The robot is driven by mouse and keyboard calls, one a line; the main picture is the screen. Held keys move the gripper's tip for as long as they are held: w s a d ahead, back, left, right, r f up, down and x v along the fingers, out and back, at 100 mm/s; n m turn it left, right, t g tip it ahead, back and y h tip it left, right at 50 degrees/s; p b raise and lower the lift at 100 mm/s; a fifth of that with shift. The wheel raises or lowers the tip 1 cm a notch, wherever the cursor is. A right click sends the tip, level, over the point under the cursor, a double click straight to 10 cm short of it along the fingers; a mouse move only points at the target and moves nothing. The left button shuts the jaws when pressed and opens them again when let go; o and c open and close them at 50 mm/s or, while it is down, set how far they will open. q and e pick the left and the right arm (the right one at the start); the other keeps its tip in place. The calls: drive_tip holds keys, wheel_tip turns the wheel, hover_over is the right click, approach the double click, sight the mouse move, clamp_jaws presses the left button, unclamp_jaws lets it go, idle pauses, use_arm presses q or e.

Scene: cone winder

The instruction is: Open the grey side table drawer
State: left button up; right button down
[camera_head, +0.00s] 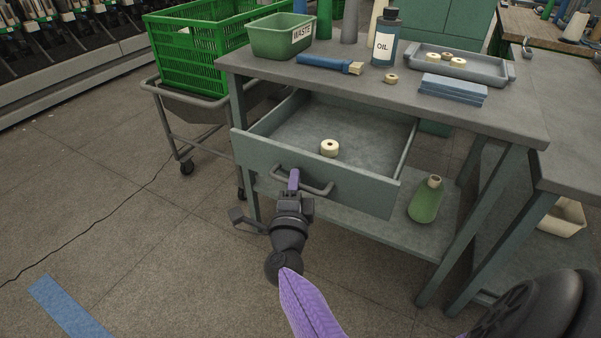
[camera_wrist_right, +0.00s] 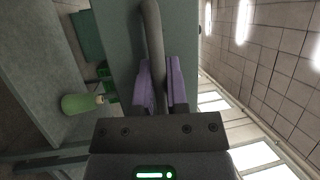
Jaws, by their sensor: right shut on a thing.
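The grey side table (camera_head: 505,125) has its drawer (camera_head: 320,178) pulled well out, with the inside showing. A cream ring-shaped piece (camera_head: 329,148) lies in the drawer. My right gripper (camera_head: 293,180) is at the drawer's dark bar handle (camera_head: 318,189), and its purple fingers are shut on the bar. In the right wrist view the handle (camera_wrist_right: 153,45) runs between the two purple fingers (camera_wrist_right: 162,88), in front of the drawer's front panel (camera_wrist_right: 122,40). My left gripper is not in view.
On the tabletop are a green waste bin (camera_head: 280,38), an oil bottle (camera_head: 386,38), a brush (camera_head: 330,64), a tray (camera_head: 500,72) and blue cloths (camera_head: 453,88). A trolley with a green crate (camera_head: 200,60) stands left.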

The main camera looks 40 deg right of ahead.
drive_tip(key=shift+s+a, duration=0.25)
drive_tip(key=shift+a, duration=0.3)
drive_tip(key=c, duration=0.6)
unclamp_jaws()
drive_tip(key=shift+c, duration=0.2)
drive_tip(key=shift+f, duration=0.1)
